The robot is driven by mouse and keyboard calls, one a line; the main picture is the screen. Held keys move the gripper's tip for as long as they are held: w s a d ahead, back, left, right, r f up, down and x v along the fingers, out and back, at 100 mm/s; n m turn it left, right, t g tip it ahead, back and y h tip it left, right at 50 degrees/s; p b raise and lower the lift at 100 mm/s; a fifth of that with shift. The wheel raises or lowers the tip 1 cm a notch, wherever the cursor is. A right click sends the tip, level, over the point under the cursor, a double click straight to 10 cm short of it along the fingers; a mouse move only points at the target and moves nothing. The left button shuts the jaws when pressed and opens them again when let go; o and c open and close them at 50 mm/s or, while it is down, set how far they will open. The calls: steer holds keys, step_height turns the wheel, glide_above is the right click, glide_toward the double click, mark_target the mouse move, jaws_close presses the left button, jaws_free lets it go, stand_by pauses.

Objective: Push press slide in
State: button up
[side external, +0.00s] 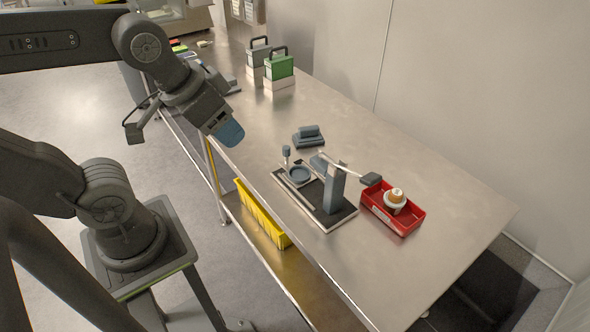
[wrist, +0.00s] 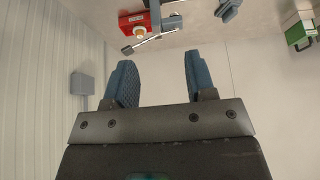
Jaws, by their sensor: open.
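The press stands on the steel table with a grey upright column (side external: 334,190) on a dark base plate (side external: 326,222). A long lever (side external: 350,168) with a dark grip runs from the column top to the right. A slide with a round dish (side external: 299,174) and a small upright knob (side external: 286,151) sits on the base, left of the column, apart from it. My gripper (side external: 229,134) is up and left of the press, near the table's front edge, touching nothing. In the wrist view its blue fingers (wrist: 159,60) are spread and empty.
A red bin (side external: 393,212) holding a white and orange item stands right of the press, also in the wrist view (wrist: 134,24). Grey blocks (side external: 309,137) lie behind the press. Green (side external: 279,68) and grey (side external: 259,50) handled boxes stand farther back. A yellow bin (side external: 261,214) is below.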

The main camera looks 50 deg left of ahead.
steer(key=w+a+g, duration=0.2)
steer(key=w+a, duration=0.1)
steer(key=w, duration=0.5)
steer(key=n+g, duration=0.2)
steer(key=g, duration=0.2)
glide_above(287, 147)
step_height(287, 147, down, 14)
step_height(287, 147, down, 14)
steer(key=shift+r, duration=0.1)
steer(key=shift+c, duration=0.4)
jaws_close()
